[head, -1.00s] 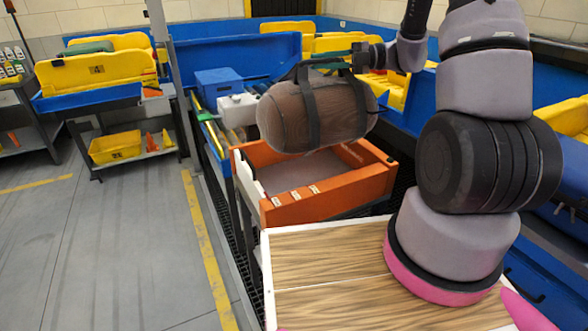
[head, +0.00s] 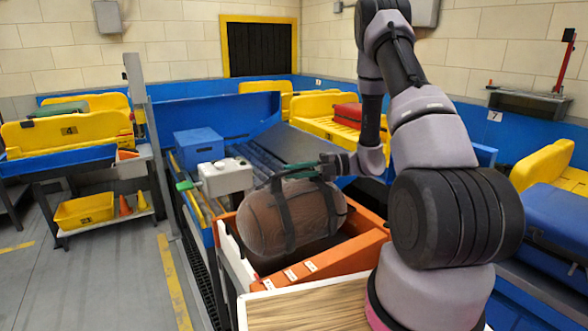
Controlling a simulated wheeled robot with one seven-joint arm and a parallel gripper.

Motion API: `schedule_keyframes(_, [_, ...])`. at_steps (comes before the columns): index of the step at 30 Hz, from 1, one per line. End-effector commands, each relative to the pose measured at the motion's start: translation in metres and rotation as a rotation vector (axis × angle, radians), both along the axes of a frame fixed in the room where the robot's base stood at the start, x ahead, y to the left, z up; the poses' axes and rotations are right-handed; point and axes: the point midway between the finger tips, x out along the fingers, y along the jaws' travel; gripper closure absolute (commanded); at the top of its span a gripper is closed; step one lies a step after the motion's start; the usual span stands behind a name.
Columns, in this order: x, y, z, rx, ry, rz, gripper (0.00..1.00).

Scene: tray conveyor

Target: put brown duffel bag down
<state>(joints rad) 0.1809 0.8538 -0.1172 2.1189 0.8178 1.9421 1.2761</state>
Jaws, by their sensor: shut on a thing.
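The brown duffel bag (head: 267,219) with dark straps hangs level in the middle of the head view. My gripper (head: 318,171) is shut on its strap at the top right of the bag. The orange tray (head: 345,262) is below and around the bag in the picture, and the bag hides much of its inside. The bag's lower part looks to be within the tray's rim. I cannot tell whether it touches the tray floor.
A wooden-topped surface (head: 300,308) lies in front. Yellow trays line the back, one with a red suitcase (head: 347,115).

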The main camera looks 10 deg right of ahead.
Motion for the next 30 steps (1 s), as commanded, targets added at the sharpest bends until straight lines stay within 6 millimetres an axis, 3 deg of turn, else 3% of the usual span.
schedule_keyframes(8, [0.001,0.000,-0.018,0.004,-0.002,-0.002,1.00])
schedule_keyframes(17, [0.001,0.000,-0.053,0.004,0.000,-0.002,1.00])
schedule_keyframes(29, [0.001,0.000,-0.057,0.004,-0.001,-0.002,1.00])
schedule_keyframes(30, [0.000,0.000,-0.058,0.001,0.000,-0.001,0.66])
